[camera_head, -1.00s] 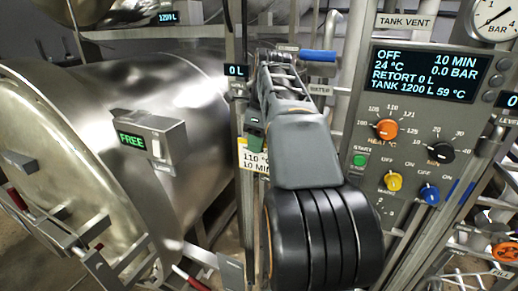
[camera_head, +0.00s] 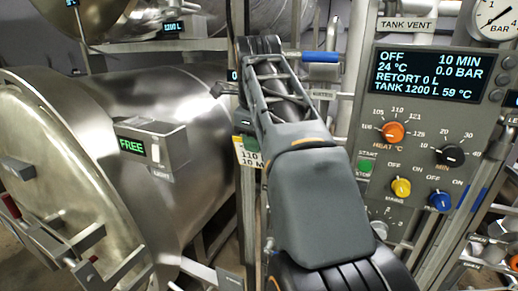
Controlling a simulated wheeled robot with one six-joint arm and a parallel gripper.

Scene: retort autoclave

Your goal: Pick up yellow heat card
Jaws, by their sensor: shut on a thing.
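The yellow heat card (camera_head: 250,157) is a small pale card with a yellow edge, printed with "110" and "10 M". It shows just left of my forearm, in front of the upright posts between the retort and the control panel. My gripper (camera_head: 245,141) is at the card's top edge, shut on it. My arm hides most of the gripper and the card's right side. I cannot tell whether the card touches anything behind it.
The shiny retort (camera_head: 190,110) with its "FREE" display box (camera_head: 150,145) fills the left. The control panel (camera_head: 425,125) with knobs and a screen stands close on the right. Posts and pipes, one with a blue handle (camera_head: 320,57), stand behind my arm.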

